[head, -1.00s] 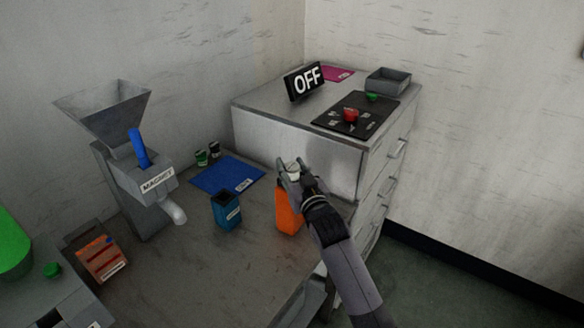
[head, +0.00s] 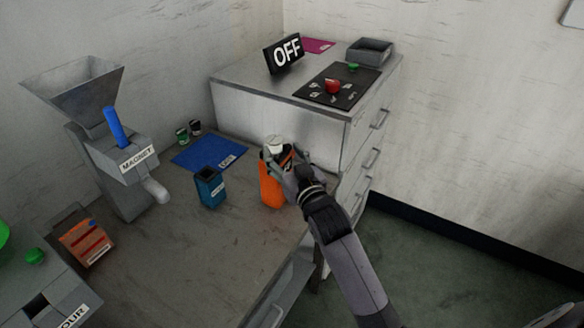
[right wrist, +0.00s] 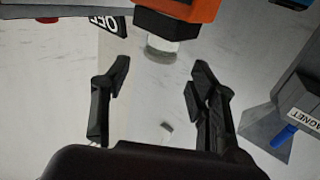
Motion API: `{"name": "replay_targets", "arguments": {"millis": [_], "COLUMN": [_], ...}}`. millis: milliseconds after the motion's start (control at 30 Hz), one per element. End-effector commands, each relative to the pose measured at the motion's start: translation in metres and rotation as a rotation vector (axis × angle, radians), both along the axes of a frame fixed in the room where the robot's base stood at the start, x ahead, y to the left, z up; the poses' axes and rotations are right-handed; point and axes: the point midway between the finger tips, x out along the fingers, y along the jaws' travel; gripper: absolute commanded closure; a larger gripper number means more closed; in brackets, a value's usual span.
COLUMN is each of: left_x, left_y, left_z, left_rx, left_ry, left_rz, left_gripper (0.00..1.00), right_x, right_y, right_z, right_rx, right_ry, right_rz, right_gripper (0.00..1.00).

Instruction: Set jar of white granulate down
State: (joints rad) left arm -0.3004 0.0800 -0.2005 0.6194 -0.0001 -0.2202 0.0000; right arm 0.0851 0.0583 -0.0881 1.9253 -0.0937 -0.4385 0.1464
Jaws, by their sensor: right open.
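A small white jar (head: 274,145) shows at the top of an orange container (head: 271,188) on the grey table. In the right wrist view the white jar (right wrist: 162,48) is against a black part of the orange container (right wrist: 195,10). Whether it rests on that part or inside its opening I cannot tell. My right gripper (head: 280,162) is beside the container's top, its fingers partly covering it. In the wrist view the right gripper (right wrist: 160,80) is open, with the jar beyond its fingertips and nothing between them. My left gripper is not in view.
A blue container (head: 210,188) stands left of the orange one, before a blue mat (head: 205,155). The magnet hopper (head: 122,160) is at left. A drawer cabinet (head: 285,107) with an OFF sign (head: 284,54) rises behind. The front of the table is bare.

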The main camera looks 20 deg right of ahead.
Motion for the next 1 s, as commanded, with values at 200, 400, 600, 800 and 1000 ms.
{"name": "replay_targets", "arguments": {"millis": [200,400,600,800,1000], "left_x": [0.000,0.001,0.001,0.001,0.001], "left_y": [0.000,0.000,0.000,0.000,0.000], "left_z": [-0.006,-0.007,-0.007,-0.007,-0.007], "left_rx": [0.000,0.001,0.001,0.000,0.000], "left_ry": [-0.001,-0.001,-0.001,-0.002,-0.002], "left_rz": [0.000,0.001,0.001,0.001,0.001], "left_gripper": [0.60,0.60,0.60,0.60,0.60], "right_x": [-0.040,-0.054,-0.055,-0.055,-0.068], "right_y": [-0.002,-0.003,-0.003,-0.003,-0.003], "right_z": [-0.002,-0.001,0.000,0.000,-0.025], "right_rx": [0.000,0.000,0.000,0.001,-0.008], "right_ry": [0.001,0.001,0.001,0.000,0.096], "right_rz": [0.000,-0.001,-0.001,-0.001,-0.003], "right_gripper": [0.46,0.46,0.46,0.46,0.46]}}
